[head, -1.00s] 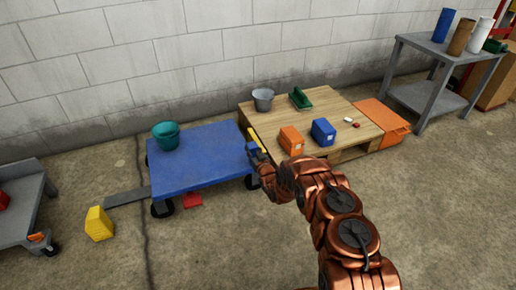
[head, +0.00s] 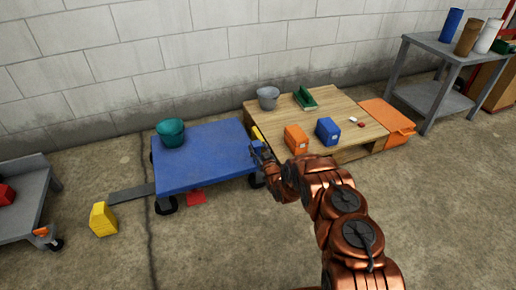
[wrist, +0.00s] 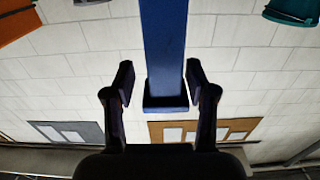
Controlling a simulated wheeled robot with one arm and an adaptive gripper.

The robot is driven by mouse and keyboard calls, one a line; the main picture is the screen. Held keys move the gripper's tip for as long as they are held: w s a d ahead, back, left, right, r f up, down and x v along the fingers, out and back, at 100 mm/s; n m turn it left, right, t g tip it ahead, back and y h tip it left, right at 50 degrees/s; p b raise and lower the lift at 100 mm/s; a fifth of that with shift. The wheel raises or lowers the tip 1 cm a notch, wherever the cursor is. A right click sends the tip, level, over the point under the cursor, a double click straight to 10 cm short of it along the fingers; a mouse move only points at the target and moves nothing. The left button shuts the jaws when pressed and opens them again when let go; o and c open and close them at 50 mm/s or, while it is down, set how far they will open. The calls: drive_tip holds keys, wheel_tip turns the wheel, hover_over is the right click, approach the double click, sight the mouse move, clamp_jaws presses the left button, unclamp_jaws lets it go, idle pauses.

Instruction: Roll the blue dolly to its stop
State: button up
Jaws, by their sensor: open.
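The blue dolly (head: 208,158) stands on the floor in the head view, left of a wooden pallet, with dark wheels and a teal bucket (head: 171,133) on its deck. My gripper (head: 258,153) is at the dolly's right edge. In the wrist view my gripper (wrist: 160,88) is open, with one finger on each side of a blue bar (wrist: 165,50). The fingers look apart from the bar; whether either touches it I cannot tell. A yellow piece (head: 256,133) shows between dolly and pallet, partly hidden.
The wooden pallet (head: 352,118) holds a grey pail, a green tray, and orange and blue boxes. A yellow block (head: 102,219), a grey strip (head: 131,193) and a red piece (head: 196,198) lie near the dolly. A grey cart (head: 33,205) stands at left. The front floor is clear.

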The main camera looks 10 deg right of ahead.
drive_tip(key=v, duration=1.1)
drive_tip(key=shift+s, duration=0.2)
idle(0.4)
drive_tip(key=s+d+r+g+h+p, duration=0.1)
drive_tip(key=d+r+g+h+p, duration=0.15)
drive_tip(key=r+p, duration=0.75)
drive_tip(key=s+d+r+g+h+p, duration=0.15)
drive_tip(key=d+r+g+p, duration=0.25)
drive_tip(key=r, duration=1.2)
drive_tip(key=s+d+r+m+g+h+p, duration=0.1)
drive_tip(key=s+r+p, duration=0.25)
drive_tip(key=r, duration=0.25)
drive_tip(key=s+d+r+g+p, duration=0.1)
drive_tip(key=s+r+g+p, duration=0.1)
drive_tip(key=s+r+p, duration=0.3)
drive_tip(key=s+a+r+g+p, duration=0.1)
drive_tip(key=s+r+g+p, duration=0.2)
drive_tip(key=s+r, duration=0.8)
drive_tip(key=s+a+r+m+g+p, duration=0.1)
drive_tip(key=s+r+p, duration=0.7)
drive_tip(key=s, duration=1.1)
drive_tip(key=s+a+r+g+p, duration=0.2)
drive_tip(key=s+r+g+p, duration=0.3)
drive_tip(key=s+r, duration=0.9)
drive_tip(key=shift+s+a+r+m+g+y+p, duration=0.3)
drive_tip(key=shift+s+a+r+m+g+p, duration=0.15)
drive_tip(key=shift+s, duration=0.25)
drive_tip(key=shift+d+f, duration=0.1)
drive_tip(key=shift+c, duration=0.4)
